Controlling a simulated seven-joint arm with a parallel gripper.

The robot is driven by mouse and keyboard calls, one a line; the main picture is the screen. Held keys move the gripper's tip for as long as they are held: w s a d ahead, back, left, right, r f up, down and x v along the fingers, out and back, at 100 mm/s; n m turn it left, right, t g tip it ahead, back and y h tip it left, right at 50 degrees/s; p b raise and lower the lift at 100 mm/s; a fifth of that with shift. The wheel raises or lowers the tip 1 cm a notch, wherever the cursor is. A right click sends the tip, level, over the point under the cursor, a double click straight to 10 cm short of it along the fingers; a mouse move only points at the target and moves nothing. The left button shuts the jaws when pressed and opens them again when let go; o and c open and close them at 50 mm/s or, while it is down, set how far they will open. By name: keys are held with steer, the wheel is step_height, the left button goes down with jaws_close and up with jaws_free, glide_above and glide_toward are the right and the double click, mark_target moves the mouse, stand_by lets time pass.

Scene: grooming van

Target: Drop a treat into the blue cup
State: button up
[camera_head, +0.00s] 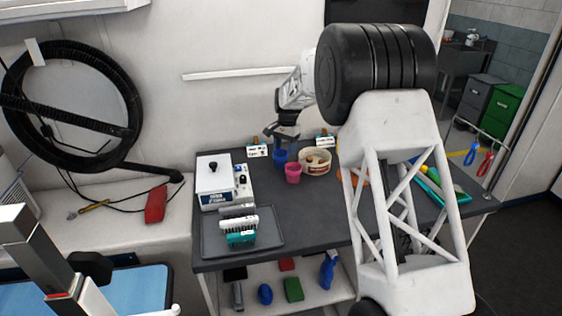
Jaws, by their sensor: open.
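A blue cup (280,160) stands toward the back of the dark table. My gripper (282,136) is open just above the blue cup in the picture. Whether its fingertips are over the opening or behind it I cannot tell. A round cream bowl (316,168) stands just right of the cup, with brownish pieces inside (316,158) that look like treats, too small to tell apart. No treat shows clearly between the fingers or in the cup, whose inside is hidden.
A pink cup (293,176) stands in front of the blue cup. A white box device (215,181) and a grey tray (273,245) with brushes are at left. Small signs (257,151) stand at the back. My arm hides part of the table's right side.

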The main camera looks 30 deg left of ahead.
step_height(320, 180, up, 7)
steer(key=shift+w, duration=0.45)
stand_by(0.5)
stand_by(0.3)
